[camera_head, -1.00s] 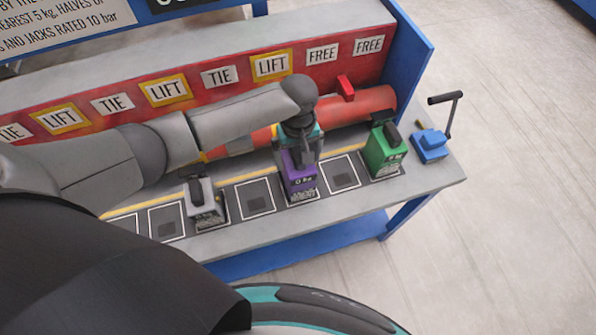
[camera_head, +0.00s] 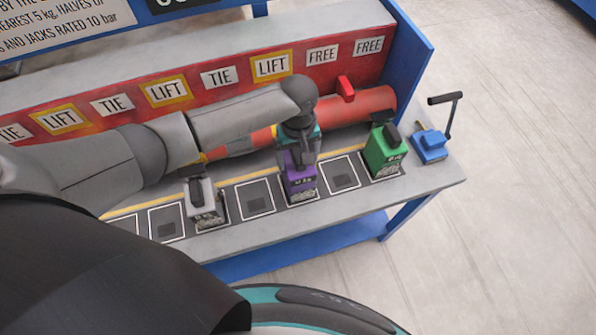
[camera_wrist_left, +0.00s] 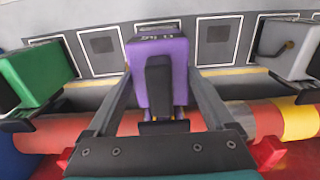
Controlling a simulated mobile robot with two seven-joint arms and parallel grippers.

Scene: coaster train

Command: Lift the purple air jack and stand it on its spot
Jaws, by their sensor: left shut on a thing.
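The purple air jack (camera_head: 302,183) stands upright at a framed spot in the row, below the right-hand LIFT sign (camera_head: 272,66). I cannot tell whether its base is flat on the shelf or just clear of it. My left gripper (camera_head: 298,160) is shut on its upper part from above. In the left wrist view the jack (camera_wrist_left: 167,55) sits between my two fingers, its dark handle towards the camera. My right gripper is not in view.
A green jack (camera_head: 383,152) stands to the right and a grey jack (camera_head: 203,203) to the left. Empty framed spots (camera_head: 341,174) lie between them. A red cylinder (camera_head: 358,107) lies behind the row. A blue hand pump (camera_head: 431,147) stands at the right end.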

